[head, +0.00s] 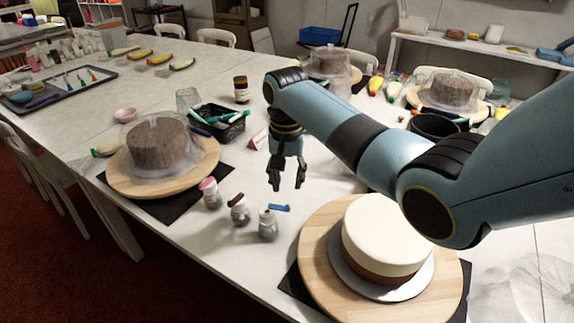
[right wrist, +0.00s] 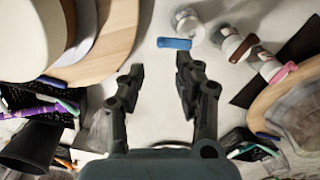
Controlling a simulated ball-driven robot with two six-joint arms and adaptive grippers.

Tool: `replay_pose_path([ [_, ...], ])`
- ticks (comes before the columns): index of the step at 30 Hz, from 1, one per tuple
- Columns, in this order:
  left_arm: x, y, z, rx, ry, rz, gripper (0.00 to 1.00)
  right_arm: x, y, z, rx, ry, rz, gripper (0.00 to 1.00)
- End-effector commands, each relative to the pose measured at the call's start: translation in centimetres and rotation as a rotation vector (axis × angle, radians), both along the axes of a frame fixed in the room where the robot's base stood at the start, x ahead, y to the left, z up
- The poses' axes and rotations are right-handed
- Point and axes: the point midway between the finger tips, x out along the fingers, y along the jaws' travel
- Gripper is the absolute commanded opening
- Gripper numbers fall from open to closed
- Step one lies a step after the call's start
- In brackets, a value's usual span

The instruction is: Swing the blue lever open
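The blue lever (head: 280,207) sits on top of a small jar (head: 268,226) with a whitish top and points right in the head view. In the right wrist view the blue lever (right wrist: 174,43) lies just beyond my fingertips, nearer the right finger, with its jar (right wrist: 187,22) above right of it. My right gripper (head: 287,185) is open and empty, pointing down above the table behind the jar. The right wrist view shows its two spread fingers (right wrist: 160,66) with bare table between them. It appears apart from the lever. My left gripper is not in view.
Two similar jars, one brown-topped (head: 239,210) and one pink-topped (head: 210,193), stand left of the blue-levered jar. A white cake (head: 385,235) on a wooden turntable (head: 318,265) is to the right. A covered brown cake (head: 158,145) stands left. A black basket (head: 220,130) is behind.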

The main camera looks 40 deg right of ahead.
Motion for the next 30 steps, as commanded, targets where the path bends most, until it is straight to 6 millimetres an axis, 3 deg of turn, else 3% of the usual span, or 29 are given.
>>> replay_pose_path([
  [3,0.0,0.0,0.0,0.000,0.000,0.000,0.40,0.1,0.0,2.3,0.000,-0.004,0.001,0.33],
  [9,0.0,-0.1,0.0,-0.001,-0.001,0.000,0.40,0.1,0.1,4.2,0.000,-0.001,0.001,0.33],
  [30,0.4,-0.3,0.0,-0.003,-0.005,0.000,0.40,0.0,0.1,4.3,0.001,0.001,0.001,0.33],
])
